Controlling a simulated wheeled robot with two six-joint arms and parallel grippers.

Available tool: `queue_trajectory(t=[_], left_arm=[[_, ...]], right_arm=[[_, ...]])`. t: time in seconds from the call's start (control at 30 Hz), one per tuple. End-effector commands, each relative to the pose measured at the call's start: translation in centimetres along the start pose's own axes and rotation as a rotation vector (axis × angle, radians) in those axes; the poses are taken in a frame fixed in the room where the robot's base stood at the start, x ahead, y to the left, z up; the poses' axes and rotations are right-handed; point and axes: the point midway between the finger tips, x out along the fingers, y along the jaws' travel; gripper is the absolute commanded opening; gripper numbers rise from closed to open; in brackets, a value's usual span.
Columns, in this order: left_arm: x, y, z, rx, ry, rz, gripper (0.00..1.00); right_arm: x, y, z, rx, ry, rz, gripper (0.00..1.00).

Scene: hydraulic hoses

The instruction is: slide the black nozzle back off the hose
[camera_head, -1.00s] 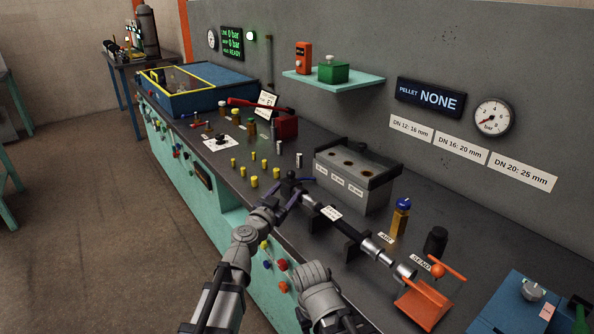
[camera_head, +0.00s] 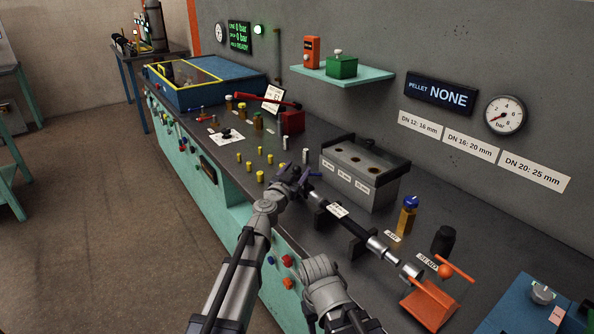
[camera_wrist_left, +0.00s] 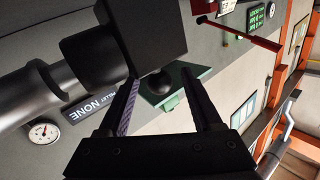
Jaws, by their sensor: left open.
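The black nozzle (camera_wrist_left: 150,30) shows large and close in the left wrist view, as a dark block with a round collar beside a grey cylinder. A dark ball-shaped part (camera_wrist_left: 157,83) hangs below it, seen between my fingers. In the head view, the dark hose (camera_head: 321,200) lies along the bench, and my left gripper (camera_head: 298,181) is at its far left end, covering most of the nozzle there. In the wrist view, my left gripper (camera_wrist_left: 160,78) has its fingers apart, their tips close to the block; contact is unclear. Part of my right arm shows, not its fingers.
Dark holders (camera_head: 358,242) carry the hose assembly. A grey block with holes (camera_head: 350,195) stands right behind it. Several yellow fittings (camera_head: 249,166) stand to the left. An orange stand (camera_head: 428,308) is at the front right end.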

Motion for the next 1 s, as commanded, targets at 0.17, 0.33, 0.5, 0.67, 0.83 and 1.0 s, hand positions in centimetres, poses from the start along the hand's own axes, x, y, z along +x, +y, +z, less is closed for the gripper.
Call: queue_trajectory(t=[0.17, 0.33, 0.5, 0.67, 0.83, 1.0], left_arm=[[0.39, 0.03, -0.01, 0.0, 0.0, 0.0, 0.66], [0.36, 0.04, -0.01, 0.0, 0.0, 0.001, 0.59], [0.35, 0.05, -0.01, 0.0, 0.0, 0.001, 0.4], [0.35, 0.05, -0.01, 0.0, 0.0, 0.001, 0.22], [0.35, 0.05, -0.01, 0.0, 0.0, 0.001, 0.03], [0.35, 0.05, -0.01, 0.0, 0.0, 0.001, 0.0]], right_arm=[[0.0, 0.0, 0.0, 0.0, 0.0, 0.0, 0.5], [0.0, 0.0, 0.0, 0.0, 0.0, 0.0, 0.5], [0.0, 0.0, 0.0, 0.0, 0.0, 0.0, 0.5], [0.0, 0.0, 0.0, 0.0, 0.0, 0.0, 0.5], [0.0, 0.0, 0.0, 0.0, 0.0, 0.0, 0.5], [0.0, 0.0, 0.0, 0.0, 0.0, 0.0, 0.5]])
